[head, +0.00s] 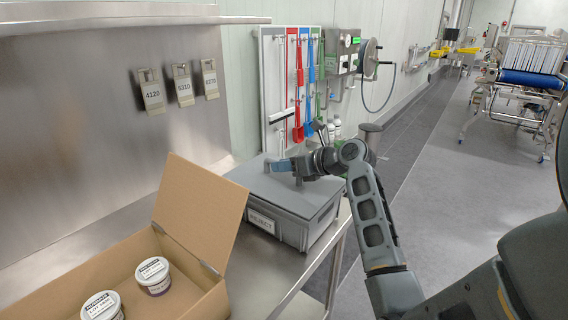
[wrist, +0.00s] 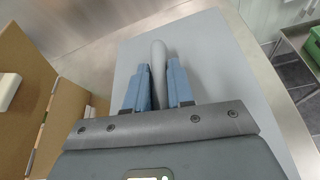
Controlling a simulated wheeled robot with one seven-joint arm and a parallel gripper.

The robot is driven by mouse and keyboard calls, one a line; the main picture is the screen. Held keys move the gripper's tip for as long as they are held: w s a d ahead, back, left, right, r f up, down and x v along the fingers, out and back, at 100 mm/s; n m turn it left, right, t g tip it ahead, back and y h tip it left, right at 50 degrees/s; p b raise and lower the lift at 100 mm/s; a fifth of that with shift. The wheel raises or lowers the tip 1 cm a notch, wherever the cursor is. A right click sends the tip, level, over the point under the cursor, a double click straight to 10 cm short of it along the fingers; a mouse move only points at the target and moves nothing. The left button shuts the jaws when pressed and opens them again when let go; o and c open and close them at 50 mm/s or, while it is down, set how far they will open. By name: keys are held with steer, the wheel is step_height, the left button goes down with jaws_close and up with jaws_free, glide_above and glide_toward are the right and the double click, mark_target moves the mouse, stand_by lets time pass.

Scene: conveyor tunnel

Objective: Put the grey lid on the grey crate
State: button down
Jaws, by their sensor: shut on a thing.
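The grey crate (head: 290,232) stands on the steel bench with a label reading REJECT on its front. The grey lid (head: 265,190) lies over the crate's top; in the head view it looks about level and covers the opening. In the wrist view the lid (wrist: 215,50) fills the middle as a flat grey panel. My gripper (head: 284,166) is above the lid, its blue fingers on either side of the lid's upright handle. In the wrist view my gripper (wrist: 160,85) is shut on that handle. Whether the lid is fully seated all round cannot be told.
An open cardboard box (head: 205,205) with two white-lidded tubs (head: 153,274) stands left of the crate, its raised flap close to the lid. Numbered tags (head: 184,85) hang on the steel back panel. The bench edge (head: 325,255) is just right of the crate.

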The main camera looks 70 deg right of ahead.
mark_target(307, 186)
steer(key=shift+f, duration=0.25)
steer(key=c, duration=0.9)
jaws_free()
steer(key=shift+v, duration=3.9)
